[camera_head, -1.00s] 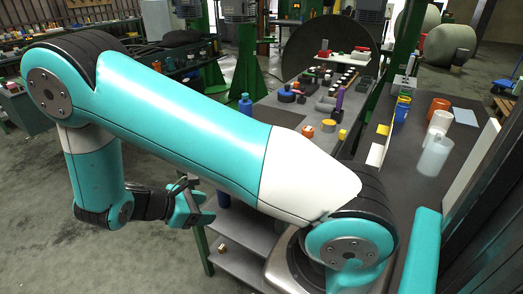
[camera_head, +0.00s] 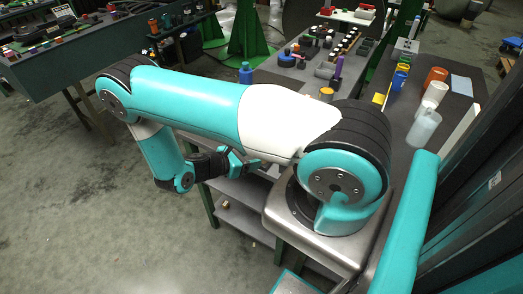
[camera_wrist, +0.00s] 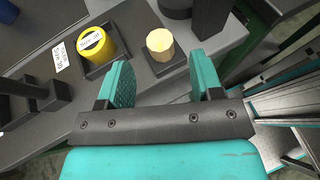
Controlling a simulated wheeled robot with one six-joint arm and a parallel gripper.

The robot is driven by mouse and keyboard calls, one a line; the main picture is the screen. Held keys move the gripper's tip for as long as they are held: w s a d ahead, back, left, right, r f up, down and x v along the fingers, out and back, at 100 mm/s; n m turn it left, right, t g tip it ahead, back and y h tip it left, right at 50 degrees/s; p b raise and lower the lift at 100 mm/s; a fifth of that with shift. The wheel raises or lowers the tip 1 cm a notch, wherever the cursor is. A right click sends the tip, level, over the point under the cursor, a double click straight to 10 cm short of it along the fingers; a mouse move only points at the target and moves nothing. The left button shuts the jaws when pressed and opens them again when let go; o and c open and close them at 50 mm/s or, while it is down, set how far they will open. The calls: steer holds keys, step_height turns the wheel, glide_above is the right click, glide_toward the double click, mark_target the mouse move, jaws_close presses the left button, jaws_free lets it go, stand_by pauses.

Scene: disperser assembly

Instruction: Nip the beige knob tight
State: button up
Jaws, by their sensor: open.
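The knob lies just beyond the fingertips, roughly in line with the gap, and shows no contact with either finger. In the head view my gripper (camera_head: 243,164) is beside the table, beyond my arm; I cannot pick out the knob there.
A yellow labelled cylinder (camera_wrist: 95,45) sits in a dark square holder left of the knob. Dark upright parts (camera_wrist: 210,17) stand close on the right. A blue bottle (camera_head: 246,73) stands on the table.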

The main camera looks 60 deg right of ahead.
steer(key=shift+p+x, duration=0.65)
steer(key=shift+x, duration=2.05)
